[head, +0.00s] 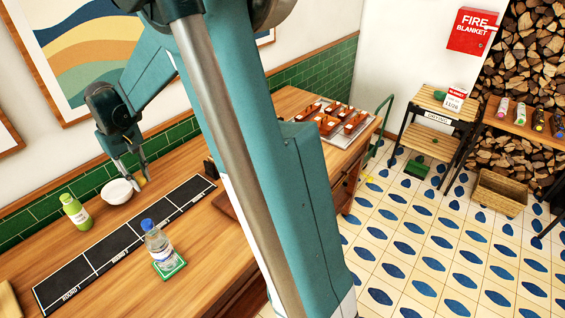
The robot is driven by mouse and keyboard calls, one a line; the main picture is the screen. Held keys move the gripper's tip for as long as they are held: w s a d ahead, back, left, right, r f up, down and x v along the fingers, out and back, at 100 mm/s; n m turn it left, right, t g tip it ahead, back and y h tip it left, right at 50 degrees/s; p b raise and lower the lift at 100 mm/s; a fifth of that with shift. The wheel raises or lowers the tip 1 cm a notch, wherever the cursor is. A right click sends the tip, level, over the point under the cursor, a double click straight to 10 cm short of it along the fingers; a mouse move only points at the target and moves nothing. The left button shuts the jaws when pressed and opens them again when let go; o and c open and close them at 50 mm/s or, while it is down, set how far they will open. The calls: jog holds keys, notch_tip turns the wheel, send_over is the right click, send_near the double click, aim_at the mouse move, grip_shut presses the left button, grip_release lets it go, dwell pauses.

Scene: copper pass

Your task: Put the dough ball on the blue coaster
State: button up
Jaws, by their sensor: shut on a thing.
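My gripper (138,181) is at the left, low over the wooden counter beside the green-tiled wall. Its fingers are shut on a small pale yellow thing, which looks like the dough ball (142,179); the fingers partly hide it. I cannot tell whether it touches the counter. A white bowl (116,192) stands just left of the fingertips. I see no blue coaster; part of the counter is hidden behind my arm.
A black marked strip (132,238) runs along the counter (215,272). A green-yellow bottle (76,211) stands upright left of the bowl. A tray (328,107) of reddish-brown items sits at the counter's far end. Bare wood is free at the front.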

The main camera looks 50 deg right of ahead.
jog(key=s+d+p, duration=0.2)
jog(key=s+d, duration=0.1)
jog(key=d, duration=1.1)
jog(key=s+d+m+p, duration=0.1)
jog(key=s+d, duration=0.3)
jog(key=d, duration=1)
jog(key=s+d+m+p, duration=0.1)
jog(key=s+d, duration=0.3)
jog(key=d, duration=1)
jog(key=shift+s+d+p, duration=0.25)
jog(key=shift+d+p, duration=0.15)
jog(key=shift+p, duration=0.4)
jog(key=shift+o, duration=0.2)
jog(key=s+d+m+p, duration=0.1)
jog(key=s+d, duration=0.7)
jog(key=d, duration=0.2)
jog(key=shift+d+p, duration=0.3)
jog(key=shift+w+a+f, duration=0.1)
jog(key=shift+a+f, duration=0.05)
jog(key=shift+f, duration=2.4)
jog(key=shift+f+m+b, duration=0.15)
jog(key=shift+m+b, duration=0.25)
jog(key=shift+b, duration=0.6)
